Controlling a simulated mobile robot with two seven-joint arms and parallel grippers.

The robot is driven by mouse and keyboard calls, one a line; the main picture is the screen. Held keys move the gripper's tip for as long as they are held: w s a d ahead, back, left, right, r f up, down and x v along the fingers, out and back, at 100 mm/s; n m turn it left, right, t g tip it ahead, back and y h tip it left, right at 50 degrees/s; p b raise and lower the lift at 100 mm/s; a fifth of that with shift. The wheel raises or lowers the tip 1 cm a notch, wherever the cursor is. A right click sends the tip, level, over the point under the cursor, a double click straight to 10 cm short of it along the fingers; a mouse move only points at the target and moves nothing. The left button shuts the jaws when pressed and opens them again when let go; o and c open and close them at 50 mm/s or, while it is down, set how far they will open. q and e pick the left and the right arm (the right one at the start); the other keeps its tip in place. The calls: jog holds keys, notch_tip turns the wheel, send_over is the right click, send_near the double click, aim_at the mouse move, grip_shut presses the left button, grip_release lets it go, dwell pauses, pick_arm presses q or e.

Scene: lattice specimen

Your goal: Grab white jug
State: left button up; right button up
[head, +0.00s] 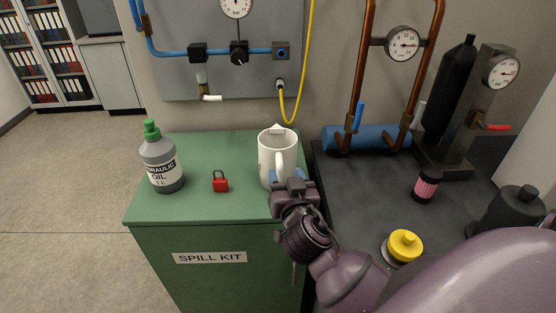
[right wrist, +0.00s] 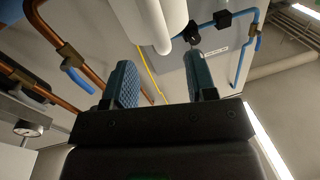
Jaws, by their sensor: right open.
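The white jug (head: 269,146) stands upright on the green cabinet near its right edge, spout at the back and handle facing me. My right gripper (head: 283,177) is at the near side of the jug, low by the handle, and hides part of the jug's base. In the right wrist view the gripper (right wrist: 162,82) is open with nothing between its blue pads. The jug (right wrist: 152,18) shows there beyond the fingertips, cut off by the top edge. Whether a finger touches it I cannot tell. My left gripper is not in view.
The green cabinet (head: 222,211) also carries a grey oil bottle (head: 161,165) and a red padlock (head: 220,183). The dark bench at right holds a yellow-capped container (head: 403,246), a pink-banded cylinder (head: 426,186) and a blue cylinder (head: 372,138). A yellow hose (head: 297,95) hangs behind the jug.

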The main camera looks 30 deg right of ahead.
aim_at(281, 168)
jog(key=shift+p+x, duration=0.5)
jog(key=shift+x, duration=1.8)
jog(key=shift+w+a, duration=0.1)
jog(key=shift+a, duration=0.05)
jog(key=shift+c, duration=0.5)
grip_shut()
